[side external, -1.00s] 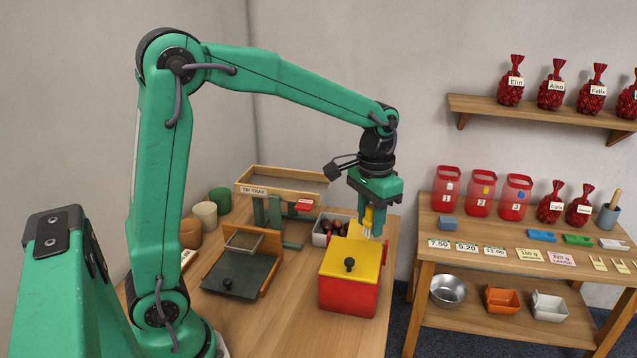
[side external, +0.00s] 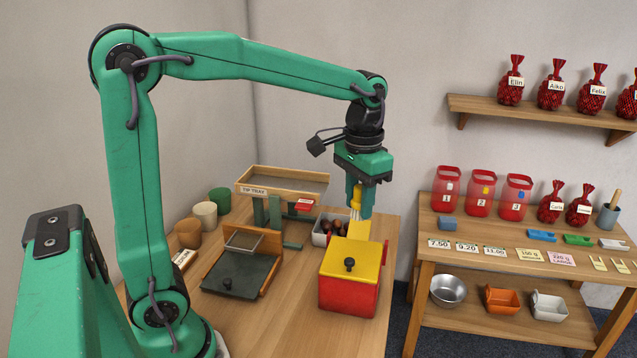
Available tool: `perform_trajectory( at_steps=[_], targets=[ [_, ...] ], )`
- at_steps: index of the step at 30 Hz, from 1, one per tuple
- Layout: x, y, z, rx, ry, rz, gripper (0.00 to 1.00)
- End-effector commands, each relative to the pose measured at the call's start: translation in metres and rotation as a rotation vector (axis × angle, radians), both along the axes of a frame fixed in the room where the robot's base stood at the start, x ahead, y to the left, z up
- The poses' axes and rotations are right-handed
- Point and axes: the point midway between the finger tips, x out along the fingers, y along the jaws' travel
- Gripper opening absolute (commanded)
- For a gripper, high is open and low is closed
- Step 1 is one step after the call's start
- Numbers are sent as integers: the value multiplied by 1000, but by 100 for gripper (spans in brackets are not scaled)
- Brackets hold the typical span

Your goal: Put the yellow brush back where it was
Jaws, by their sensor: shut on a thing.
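My gripper (side external: 359,207) points down above the back of the red box with a yellow lid (side external: 350,283). It is shut on the yellow brush (side external: 356,200), whose handle shows between the fingers and whose pale bristles hang down at the left finger. The brush is held upright, just above or in front of a yellow sloped piece (side external: 359,229) behind the lid. I cannot tell whether the bristles touch anything. The brush's lower end is partly covered by the fingers.
A grey bin of chestnuts (side external: 325,230) stands left of the gripper. The tip tray (side external: 283,183) is on a green stand behind it. A side table (side external: 520,225) with red containers stands to the right.

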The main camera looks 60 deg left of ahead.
Motion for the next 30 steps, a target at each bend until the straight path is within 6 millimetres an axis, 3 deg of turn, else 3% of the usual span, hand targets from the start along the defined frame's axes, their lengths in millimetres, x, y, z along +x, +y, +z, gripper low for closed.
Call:
perform_trajectory(
  at_steps=[9, 15, 25, 30],
  targets=[
    [-58, -5, 2, 0, -2, -2, 9],
    [-85, -7, -1, 0, -1, -1, 9],
    [-116, -8, -6, 0, -1, -1, 9],
    [-115, -8, -31, 0, 4, 0, 9]
  ],
)
